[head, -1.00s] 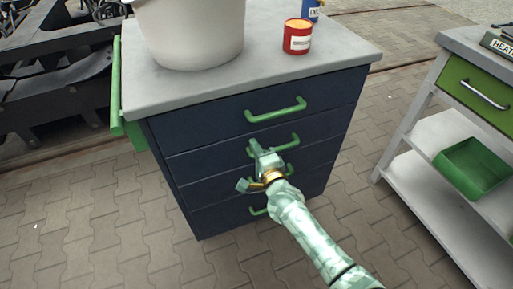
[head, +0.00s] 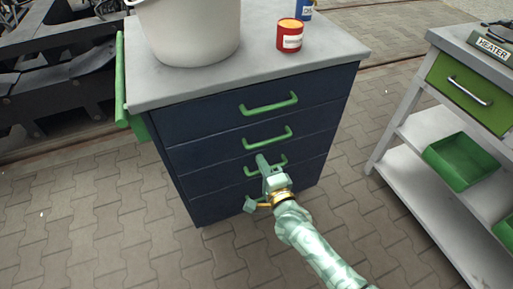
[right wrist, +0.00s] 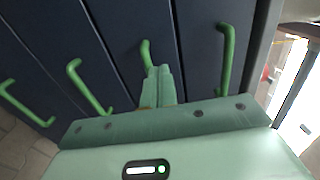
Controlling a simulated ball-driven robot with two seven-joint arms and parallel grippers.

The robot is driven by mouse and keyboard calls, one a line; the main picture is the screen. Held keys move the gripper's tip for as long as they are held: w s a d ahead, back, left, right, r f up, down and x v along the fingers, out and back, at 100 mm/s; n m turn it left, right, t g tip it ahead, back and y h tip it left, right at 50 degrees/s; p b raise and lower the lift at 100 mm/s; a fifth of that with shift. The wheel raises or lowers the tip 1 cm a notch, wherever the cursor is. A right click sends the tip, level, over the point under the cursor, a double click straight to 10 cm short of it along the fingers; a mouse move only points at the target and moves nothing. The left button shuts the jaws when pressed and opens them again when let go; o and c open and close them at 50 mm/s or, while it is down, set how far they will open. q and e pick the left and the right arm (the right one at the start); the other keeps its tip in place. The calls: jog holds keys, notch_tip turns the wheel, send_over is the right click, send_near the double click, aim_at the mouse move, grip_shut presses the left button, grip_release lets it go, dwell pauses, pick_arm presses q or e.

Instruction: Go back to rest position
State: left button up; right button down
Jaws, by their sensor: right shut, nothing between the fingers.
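My right gripper (head: 262,163) is in front of the dark blue drawer cabinet (head: 180,160), at about the height of its third green handle (head: 282,162). In the right wrist view its fingers (right wrist: 158,84) are together with nothing between them. They point at the drawer fronts, and a green handle (right wrist: 146,52) shows just beyond the fingertips. I cannot tell whether they touch it. The drawers look closed. My left gripper is not in view.
A whitish bucket (head: 190,35), a red can (head: 289,38) and a blue container (head: 305,10) stand on the cabinet top. At the right is a shelf cart (head: 425,125) with a green bin (head: 461,160). Paved floor (head: 110,220) lies free around the cabinet.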

jog(key=s+d+f+n+g+h+p, duration=0.1)
jog(key=s+d+f+n+g+p, duration=0.15)
jog(key=s+d+f+n, duration=0.4)
jog(key=s+d+f+n+g+h+p, duration=0.1)
jog(key=s+f+n+g, duration=0.3)
jog(key=s+f, duration=0.5)
jog(key=s+d+f+n+g+h+p, duration=0.1)
jog(key=s+d+f+n+g+p, duration=0.15)
jog(key=s+f+n, duration=0.4)
pick_arm(q)
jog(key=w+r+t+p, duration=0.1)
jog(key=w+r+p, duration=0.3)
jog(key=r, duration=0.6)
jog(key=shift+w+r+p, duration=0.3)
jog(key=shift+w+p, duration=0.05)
jog(key=shift+p, duration=0.25)
pick_arm(e)
jog(key=s+d+f+g+h, duration=0.1)
jog(key=s+d+g, duration=0.1)
jog(key=s, duration=1)
jog(key=s+d+f+g, duration=0.1)
jog(key=s+d+g, duration=0.2)
jog(key=s, duration=1)
jog(key=s+d+f+n+g+h, duration=0.1)
jog(key=s+d+g, duration=0.2)
jog(key=s, duration=1)
jog(key=shift+s+d+f+h, duration=0.2)
jog(key=shift+d+f+h, duration=0.1)
jog(key=shift+d, duration=0.9)
